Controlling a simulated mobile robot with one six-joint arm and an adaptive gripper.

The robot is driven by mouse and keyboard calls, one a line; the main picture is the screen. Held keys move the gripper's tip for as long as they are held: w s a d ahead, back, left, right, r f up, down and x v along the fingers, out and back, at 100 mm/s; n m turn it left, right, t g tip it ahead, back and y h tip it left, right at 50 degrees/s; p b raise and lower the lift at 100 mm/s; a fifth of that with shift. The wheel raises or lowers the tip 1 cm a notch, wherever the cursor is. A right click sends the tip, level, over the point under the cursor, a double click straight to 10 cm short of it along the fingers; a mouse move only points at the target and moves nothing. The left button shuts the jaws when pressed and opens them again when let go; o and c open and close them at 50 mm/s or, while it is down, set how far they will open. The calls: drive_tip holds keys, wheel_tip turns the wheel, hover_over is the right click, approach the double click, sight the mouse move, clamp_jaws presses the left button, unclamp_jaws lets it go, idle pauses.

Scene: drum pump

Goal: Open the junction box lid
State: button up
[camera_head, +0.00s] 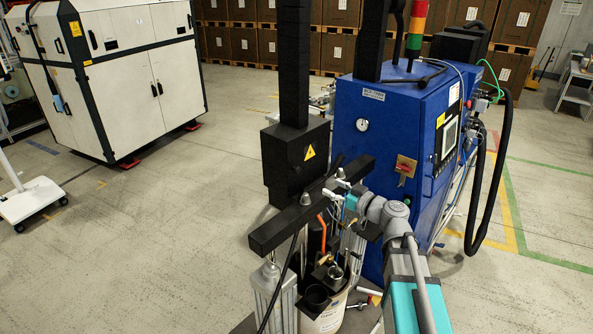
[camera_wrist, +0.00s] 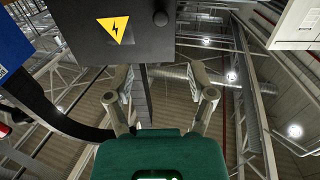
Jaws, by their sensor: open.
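The junction box (camera_head: 285,170) is a dark box with a yellow warning triangle, mounted on the pump's black column. Its lid (camera_wrist: 85,20) fills the top of the wrist view and looks closed, with the triangle on it. A small round dark knob (camera_wrist: 161,18) sits near the lid's right side. My gripper (camera_wrist: 160,78) is open and empty, its two fingers spread and pointing up toward the box's lower edge. In the head view my gripper (camera_head: 336,192) is just right of and below the box, partly hidden.
A black crossbar (camera_head: 300,212) runs below the box, close to my gripper. A blue cabinet (camera_head: 385,120) with a red switch stands to the right. A white drum (camera_head: 325,318) and fittings are beneath. A white machine (camera_head: 120,75) stands at the left, with open floor between.

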sight(299, 171)
drive_tip(key=shift+a, duration=0.1)
drive_tip(key=x, duration=1.3)
drive_tip(key=shift+w+a, duration=0.25)
clamp_jaws()
